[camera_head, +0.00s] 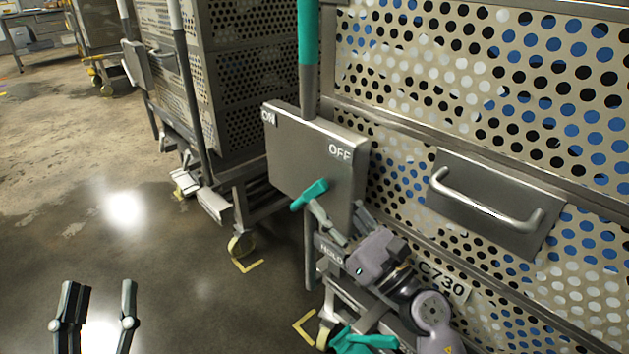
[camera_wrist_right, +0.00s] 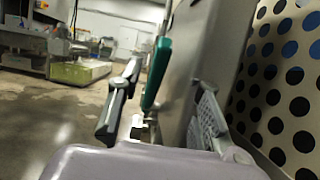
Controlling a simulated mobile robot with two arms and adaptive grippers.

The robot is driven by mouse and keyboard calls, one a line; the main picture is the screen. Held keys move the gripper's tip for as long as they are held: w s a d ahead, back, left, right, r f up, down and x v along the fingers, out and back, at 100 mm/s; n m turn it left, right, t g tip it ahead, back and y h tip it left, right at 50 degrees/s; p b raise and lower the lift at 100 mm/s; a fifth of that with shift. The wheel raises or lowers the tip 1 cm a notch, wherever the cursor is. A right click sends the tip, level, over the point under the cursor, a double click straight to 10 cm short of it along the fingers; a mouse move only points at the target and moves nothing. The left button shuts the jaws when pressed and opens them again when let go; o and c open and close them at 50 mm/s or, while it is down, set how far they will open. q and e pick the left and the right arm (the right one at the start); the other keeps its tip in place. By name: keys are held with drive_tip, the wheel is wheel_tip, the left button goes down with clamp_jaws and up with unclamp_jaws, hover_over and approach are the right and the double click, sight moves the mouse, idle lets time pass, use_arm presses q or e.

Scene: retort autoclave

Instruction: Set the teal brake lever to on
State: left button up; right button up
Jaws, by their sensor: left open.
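A short teal lever handle (camera_head: 311,194) stands out in front of a grey plate (camera_head: 300,158) marked ON at its left and OFF at its right. A tall teal-topped pole (camera_head: 307,40) rises at the plate's top edge, between the two marks. My right gripper (camera_head: 336,208) is open at the short handle. In the right wrist view, the teal handle (camera_wrist_right: 156,75) shows between its fingers, close to the left finger; contact cannot be told. My left gripper (camera_head: 100,285) is open and empty over the floor.
The plate is on a perforated cart (camera_head: 480,60) with a bar handle (camera_head: 485,210). A teal pedal-like part (camera_head: 365,341) sits low beneath my right arm. A second perforated cart (camera_head: 250,70) stands behind. The floor (camera_head: 70,190) at left is clear.

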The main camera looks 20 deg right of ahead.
sight(315, 187)
drive_tip(key=p+x, duration=0.1)
drive_tip(key=x, duration=0.3)
use_arm(q)
wheel_tip(315, 187, down, 6)
drive_tip(key=w+g+y, duration=0.1)
drive_tip(key=g, duration=0.3)
drive_tip(key=shift+w+a+f, duration=0.25)
drive_tip(key=shift+w, duration=0.1)
use_arm(e)
drive_tip(key=shift+w+a+r, duration=0.1)
drive_tip(key=shift+w+r, duration=0.05)
drive_tip(key=shift+w, duration=0.2)
drive_tip(key=shift+c, duration=0.3)
clamp_jaws()
